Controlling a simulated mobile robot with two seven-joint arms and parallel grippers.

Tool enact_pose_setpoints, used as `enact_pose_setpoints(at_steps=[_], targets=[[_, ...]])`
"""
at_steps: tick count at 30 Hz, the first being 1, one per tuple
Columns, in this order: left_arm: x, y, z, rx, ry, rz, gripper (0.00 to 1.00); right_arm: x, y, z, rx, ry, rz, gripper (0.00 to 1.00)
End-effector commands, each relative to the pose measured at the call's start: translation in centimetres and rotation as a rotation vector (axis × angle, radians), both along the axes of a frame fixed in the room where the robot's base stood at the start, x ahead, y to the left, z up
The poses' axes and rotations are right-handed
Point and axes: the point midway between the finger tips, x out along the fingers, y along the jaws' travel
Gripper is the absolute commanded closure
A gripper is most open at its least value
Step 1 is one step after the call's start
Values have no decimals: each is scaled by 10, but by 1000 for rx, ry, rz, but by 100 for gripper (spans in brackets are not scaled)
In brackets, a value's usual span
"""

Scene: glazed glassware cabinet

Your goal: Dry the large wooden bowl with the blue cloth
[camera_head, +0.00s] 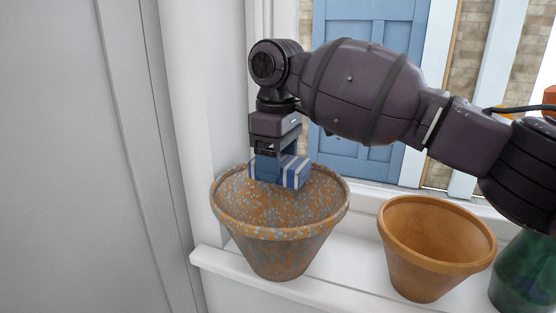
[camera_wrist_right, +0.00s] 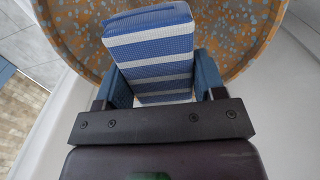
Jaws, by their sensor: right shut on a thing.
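The blue cloth (camera_head: 296,173) is a folded block with blue and white stripes. My right gripper (camera_head: 268,172) is shut on it, pointing down. In the right wrist view the cloth (camera_wrist_right: 152,50) sits between the two blue fingers. The large bowl (camera_head: 270,262) looks like a tapered pot with orange and grey-blue speckles, and stands upright on the white ledge. The cloth is over its open mouth, near the back inner wall. I cannot tell whether it touches the wall. The bowl's speckled inside (camera_wrist_right: 238,25) shows behind the cloth in the wrist view. My left gripper is out of view.
A plain orange-brown pot (camera_head: 425,275) stands to the right on the same white ledge (camera_head: 345,283). A dark green vessel (camera_head: 527,275) is at the right edge. A white wall and panel close off the left. A window with blue shutters (camera_head: 340,140) is behind.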

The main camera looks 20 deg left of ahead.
Motion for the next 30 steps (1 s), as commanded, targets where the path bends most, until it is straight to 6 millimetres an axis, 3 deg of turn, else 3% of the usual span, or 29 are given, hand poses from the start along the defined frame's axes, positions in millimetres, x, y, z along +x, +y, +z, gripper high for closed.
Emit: enact_pose_setpoints(at_steps=[30], targets=[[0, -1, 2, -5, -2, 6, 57, 0, 0, -21, 0, 1, 0, 56]])
